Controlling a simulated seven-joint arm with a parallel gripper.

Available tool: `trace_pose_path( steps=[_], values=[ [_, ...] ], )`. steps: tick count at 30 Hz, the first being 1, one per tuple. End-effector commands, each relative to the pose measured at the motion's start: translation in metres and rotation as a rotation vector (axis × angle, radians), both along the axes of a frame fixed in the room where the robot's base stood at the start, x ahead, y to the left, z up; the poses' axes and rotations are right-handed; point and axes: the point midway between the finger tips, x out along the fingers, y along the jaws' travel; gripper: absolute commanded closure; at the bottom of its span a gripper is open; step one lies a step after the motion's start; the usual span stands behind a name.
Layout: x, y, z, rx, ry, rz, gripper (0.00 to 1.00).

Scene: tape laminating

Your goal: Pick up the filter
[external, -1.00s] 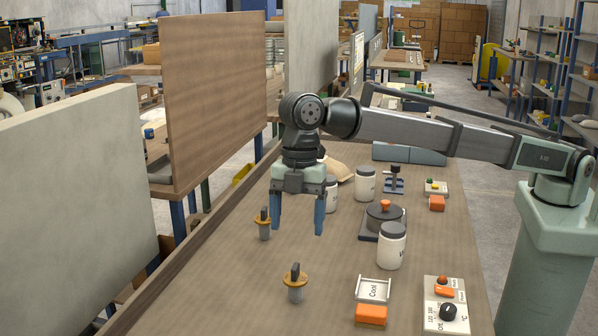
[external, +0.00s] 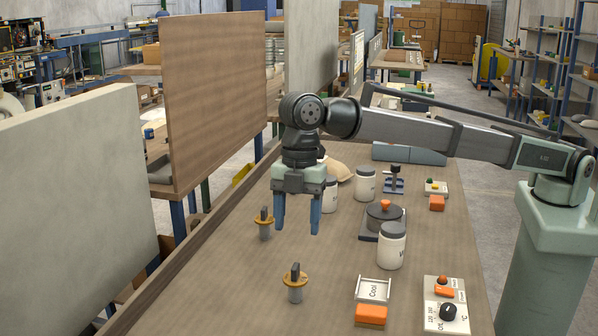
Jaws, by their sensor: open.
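My gripper (external: 297,230) is open and empty, pointing down above the table with its two blue fingers apart. Two alike grey cylinders with an orange flange and a dark upright handle stand on the table. One (external: 265,224) is just left of my gripper's fingers; the other (external: 295,284) is nearer the camera, below the gripper in the picture. No part is clearly marked as the filter, so I cannot tell which thing it is. The gripper touches neither cylinder.
White lidded jars (external: 391,246) stand to the right, around a dark round device (external: 383,216) with an orange knob. A card holder (external: 373,289), an orange block (external: 371,315) and a control panel (external: 446,311) lie at the front right. The table's left edge is raised.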

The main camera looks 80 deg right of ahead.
Motion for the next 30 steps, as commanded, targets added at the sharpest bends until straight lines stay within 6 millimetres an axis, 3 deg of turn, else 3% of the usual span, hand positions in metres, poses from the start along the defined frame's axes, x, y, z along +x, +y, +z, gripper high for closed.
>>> trace_pose_path(
  steps=[7, 11, 14, 21, 27, 30],
  values=[
    [0.002, -0.003, 0.000, 0.000, 0.000, -0.004, 0.38],
    [0.020, -0.024, 0.000, 0.000, 0.000, -0.033, 0.38],
    [0.047, -0.059, 0.002, 0.001, -0.002, -0.081, 0.38],
    [0.116, -0.173, 0.008, 0.005, -0.008, -0.224, 0.38],
    [0.151, -0.267, 0.013, 0.006, -0.016, -0.332, 0.38],
    [0.161, -0.302, 0.015, 0.003, -0.021, -0.371, 0.38]
  ],
)
